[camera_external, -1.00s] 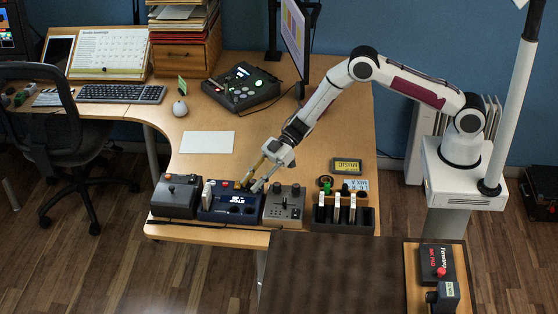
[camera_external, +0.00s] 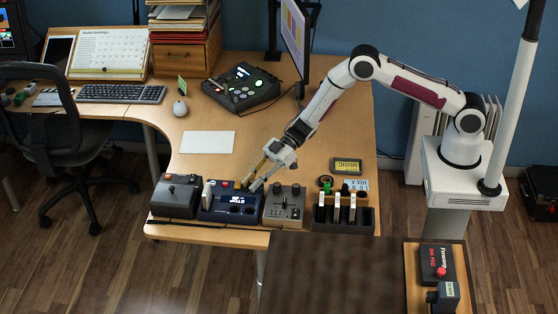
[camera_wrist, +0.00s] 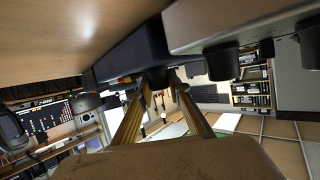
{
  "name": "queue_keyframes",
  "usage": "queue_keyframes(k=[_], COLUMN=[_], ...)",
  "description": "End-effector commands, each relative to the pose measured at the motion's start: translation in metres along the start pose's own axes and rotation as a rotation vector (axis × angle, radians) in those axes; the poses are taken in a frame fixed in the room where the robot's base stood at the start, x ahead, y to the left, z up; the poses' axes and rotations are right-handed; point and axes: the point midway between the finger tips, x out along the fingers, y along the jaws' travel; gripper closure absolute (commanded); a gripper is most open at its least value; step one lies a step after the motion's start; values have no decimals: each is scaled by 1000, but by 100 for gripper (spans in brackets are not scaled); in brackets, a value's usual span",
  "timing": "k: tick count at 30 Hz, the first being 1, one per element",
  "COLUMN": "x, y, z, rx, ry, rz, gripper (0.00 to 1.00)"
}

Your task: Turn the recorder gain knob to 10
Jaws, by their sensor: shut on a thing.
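The recorder (camera_external: 219,207) is a dark blue box with a small lit display (camera_external: 237,199), in the row at the table's front edge. The display text is too small to read surely. My gripper (camera_external: 249,185) reaches down to the recorder's rear right part. In the wrist view, the two brass-coloured fingers of my gripper (camera_wrist: 161,82) close around a dark knob (camera_wrist: 157,76) on the blue recorder (camera_wrist: 130,52). The fingers are shut on this knob. Its pointer and scale are hidden, so its setting cannot be read.
A grey box with knobs (camera_external: 284,205) stands close on the right and a dark grey box (camera_external: 176,196) on the left. A black rack with white upright pieces (camera_external: 343,215) stands farther right. A white sheet (camera_external: 207,142) lies behind, with bare table around it.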

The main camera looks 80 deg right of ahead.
Motion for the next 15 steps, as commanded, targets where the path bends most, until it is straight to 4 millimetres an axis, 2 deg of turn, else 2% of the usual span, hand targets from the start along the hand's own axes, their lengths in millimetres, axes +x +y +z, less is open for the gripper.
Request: queue_keyframes(k=[15], x=[0], y=[-1], z=[0], rx=[76], ry=[4], rz=[176], gripper=[100])
